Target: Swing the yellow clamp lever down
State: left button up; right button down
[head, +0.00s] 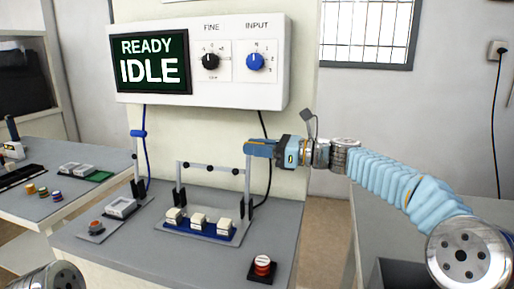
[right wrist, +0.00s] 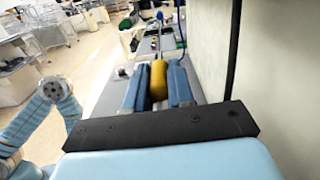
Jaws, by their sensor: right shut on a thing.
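The yellow clamp lever (right wrist: 158,80) shows in the right wrist view as a thick yellow grip between my two blue finger pads. My right gripper (head: 250,148) is shut on it at the upper right end of the clamp frame (head: 248,185). In the head view the fingers hide nearly all of the lever. The frame's crossbar (head: 208,167) carries dark knobs and stands above a blue tray (head: 193,231) with white blocks (head: 198,218) in it. My left gripper is not in view.
A wall panel (head: 197,98) above reads "READY IDLE" on its screen (head: 150,62) and has two dials. A red button (head: 262,265) sits at the bench's front right. Grey units stand left of the tray. A black cable hangs behind the gripper.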

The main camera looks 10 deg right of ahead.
pick_arm(q)
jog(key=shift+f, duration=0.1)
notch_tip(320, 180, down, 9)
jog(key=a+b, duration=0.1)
jog(key=b, duration=0.8)
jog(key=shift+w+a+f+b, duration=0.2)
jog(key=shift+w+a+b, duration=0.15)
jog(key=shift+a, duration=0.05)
pick_arm(e)
jog(key=s+a+f+n, duration=0.1)
jog(key=s+a+n, duration=0.2)
jog(key=s+n, duration=0.4)
jog(key=shift+s+a, duration=0.15)
jog(key=shift+s, duration=0.35)
jog(key=shift+f, duration=0.1)
jog(key=c, duration=1)
grip_release()
jog(key=shift+o, duration=0.2)
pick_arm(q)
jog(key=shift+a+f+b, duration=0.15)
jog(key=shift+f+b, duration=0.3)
pick_arm(e)
jog(key=v, duration=1.4)
